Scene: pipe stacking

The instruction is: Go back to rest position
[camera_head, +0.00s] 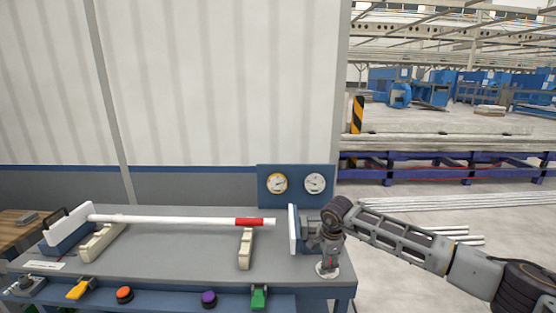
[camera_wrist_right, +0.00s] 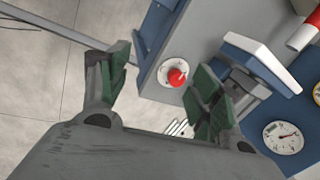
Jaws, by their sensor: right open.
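My right gripper (camera_head: 329,252) is at the right end of the bench, and its arm comes in from the right. In the right wrist view the gripper (camera_wrist_right: 158,75) is open, its green-padded fingers apart with nothing held between them. A red knob on a white dial (camera_wrist_right: 176,77) shows between and beyond the fingers; I cannot tell whether they touch it. A white pipe with a red band (camera_head: 180,220) lies across the bench, its red end also at the upper right of the wrist view (camera_wrist_right: 303,32). My left gripper is not in view.
The grey bench (camera_head: 185,255) carries pale supports (camera_head: 246,248) and a white-faced end block (camera_head: 293,229) close to my gripper. A blue panel with two gauges (camera_head: 296,184) stands behind. Orange, purple and green controls line the front. Loose pipes (camera_head: 430,203) lie at right.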

